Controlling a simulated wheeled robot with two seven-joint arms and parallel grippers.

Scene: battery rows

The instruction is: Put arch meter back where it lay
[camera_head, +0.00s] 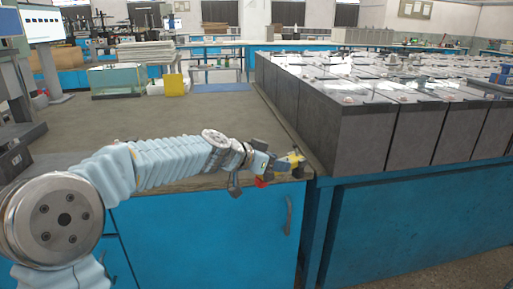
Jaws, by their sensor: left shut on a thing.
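My left arm comes in from the left in a pale blue sleeve and reaches across the front of the brown bench top. My left gripper (272,167) is at the bench's front right corner. It is shut on a small yellow and dark thing, which I take to be the arch meter (292,161). The gripper hides part of it, and it is too small to make out its shape. A small red part (261,182) shows just below the gripper. I cannot tell whether the meter touches the bench top. My right gripper is not in view.
Rows of dark batteries (362,135) stand on a blue bench (415,215) close on the right. The brown bench top (150,115) is mostly clear. A glass tank (117,80), a yellow container (174,85) and a monitor (44,27) stand farther back.

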